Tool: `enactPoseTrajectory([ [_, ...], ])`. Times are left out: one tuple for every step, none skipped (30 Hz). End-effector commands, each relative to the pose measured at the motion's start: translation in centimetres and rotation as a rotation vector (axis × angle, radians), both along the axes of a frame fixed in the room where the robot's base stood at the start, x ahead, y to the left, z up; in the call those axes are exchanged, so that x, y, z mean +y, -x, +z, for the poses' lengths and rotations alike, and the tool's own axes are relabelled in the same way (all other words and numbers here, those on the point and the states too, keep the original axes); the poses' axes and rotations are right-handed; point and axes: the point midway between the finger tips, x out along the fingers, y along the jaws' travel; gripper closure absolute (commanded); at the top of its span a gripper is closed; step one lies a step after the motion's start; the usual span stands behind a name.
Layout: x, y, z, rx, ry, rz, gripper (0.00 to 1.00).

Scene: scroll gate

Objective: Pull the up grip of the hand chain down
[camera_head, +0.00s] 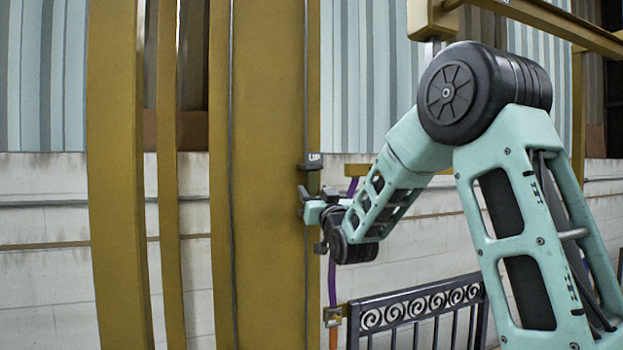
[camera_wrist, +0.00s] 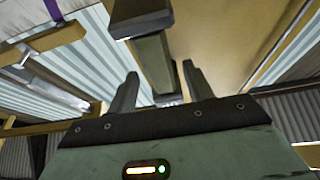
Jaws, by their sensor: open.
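The up grip (camera_head: 313,182) is a short green-grey upright block with a dark cap marked "UP", in front of the right side of a wide ochre post. A thin dark line, perhaps the hand chain (camera_head: 306,90), runs vertically above it. In the wrist view the grip (camera_wrist: 152,62) appears at the top centre, with its dark cap nearest the upper edge. My gripper (camera_head: 311,199) is at the grip's lower end. In the wrist view my gripper's (camera_wrist: 160,72) fingers are apart, one on each side of the grip's lower part. I cannot tell whether they touch it.
The ochre post (camera_head: 270,110) stands close behind the grip, with narrower posts to its left. A dark scroll gate (camera_head: 420,312) is at the lower right, beside a purple strip (camera_head: 332,282). A pale block wall (camera_head: 45,230) lies behind.

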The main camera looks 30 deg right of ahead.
Motion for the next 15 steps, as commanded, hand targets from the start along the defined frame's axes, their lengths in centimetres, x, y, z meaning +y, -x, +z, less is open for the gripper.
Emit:
enactPoseTrajectory([
  [-0.2,-0.8,0.6,0.001,0.000,0.000,0.49],
  [-0.3,-1.2,0.8,0.000,0.000,0.000,0.49],
  [-0.4,-1.6,1.0,0.000,0.000,0.000,0.49],
  [-0.5,-1.9,1.0,0.000,0.000,0.000,0.49],
  [-0.5,-2.2,1.1,0.000,0.000,0.000,0.49],
  [-0.6,-2.5,1.2,0.000,0.000,0.000,0.49],
  [-0.7,-2.7,1.3,0.001,0.000,0.000,0.49],
  [-0.7,-2.8,1.3,0.001,0.000,0.000,0.49],
  [-0.7,-3.0,1.3,0.001,0.001,0.000,0.49],
  [-0.8,-3.0,1.3,0.001,0.001,0.000,0.49],
  [-0.8,-3.1,1.3,0.000,0.001,0.000,0.49],
  [-0.8,-3.1,1.3,0.000,0.001,0.000,0.49],
  [-0.8,-3.1,1.3,0.000,0.001,0.000,0.49],
  [-0.8,-3.1,1.3,0.000,0.001,0.000,0.49],
  [-0.8,-3.1,1.3,0.000,0.001,0.000,0.49],
])
